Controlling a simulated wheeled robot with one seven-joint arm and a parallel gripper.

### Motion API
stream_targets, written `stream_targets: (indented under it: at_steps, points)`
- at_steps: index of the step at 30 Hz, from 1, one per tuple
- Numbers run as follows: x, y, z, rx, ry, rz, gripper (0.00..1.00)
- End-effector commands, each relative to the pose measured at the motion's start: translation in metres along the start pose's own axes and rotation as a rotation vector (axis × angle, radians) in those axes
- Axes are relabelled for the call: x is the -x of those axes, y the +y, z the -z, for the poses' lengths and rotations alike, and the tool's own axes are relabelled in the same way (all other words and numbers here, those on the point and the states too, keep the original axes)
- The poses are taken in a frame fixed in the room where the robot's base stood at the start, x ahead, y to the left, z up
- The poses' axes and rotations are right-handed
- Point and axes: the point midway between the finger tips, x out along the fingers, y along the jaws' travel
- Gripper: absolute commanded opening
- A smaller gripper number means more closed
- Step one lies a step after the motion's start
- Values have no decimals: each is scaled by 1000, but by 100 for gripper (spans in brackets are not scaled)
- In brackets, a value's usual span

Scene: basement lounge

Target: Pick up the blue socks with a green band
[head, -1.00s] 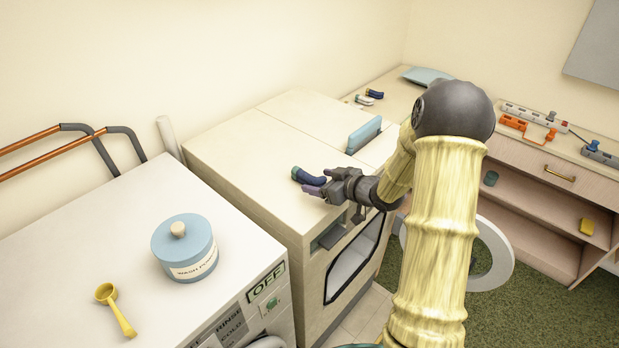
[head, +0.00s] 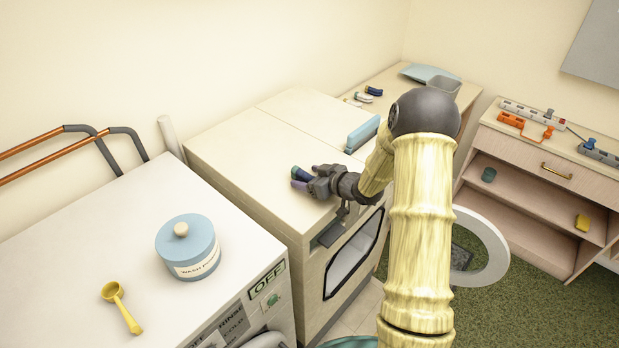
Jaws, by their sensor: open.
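The blue socks (head: 301,174) lie as a small dark blue roll on top of the cream dryer-like machine, near its front edge. A green band cannot be made out clearly at this size. My gripper (head: 308,178) is open and low over the machine top, pointing left. Its purple-tipped fingers appear on either side of the socks, one nearer the front and one behind. The gripper hides the right part of the socks. Whether the fingers touch them cannot be told.
A light blue box-like object (head: 362,134) stands behind my gripper on the machine. Small blue and white rolls (head: 373,91) lie on the far table. A blue lidded jar (head: 188,248) and yellow scoop (head: 121,307) sit on the white washer. The machine's round door stands open.

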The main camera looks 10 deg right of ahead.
Motion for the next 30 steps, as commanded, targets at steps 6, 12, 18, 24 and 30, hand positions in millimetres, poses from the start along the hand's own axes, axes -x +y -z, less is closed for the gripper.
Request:
stream_targets:
  at_steps: [6, 12, 18, 24, 30]
  points:
    - [0, 0, 0, 0, 0, 1, 38]
    - [0, 0, 0, 1, 0, 1, 22]
    - [1, 0, 2, 2, 1, 0, 22]
    - [8, 1, 19, 4, 3, -1, 22]
    - [21, 0, 51, 6, 4, -1, 22]
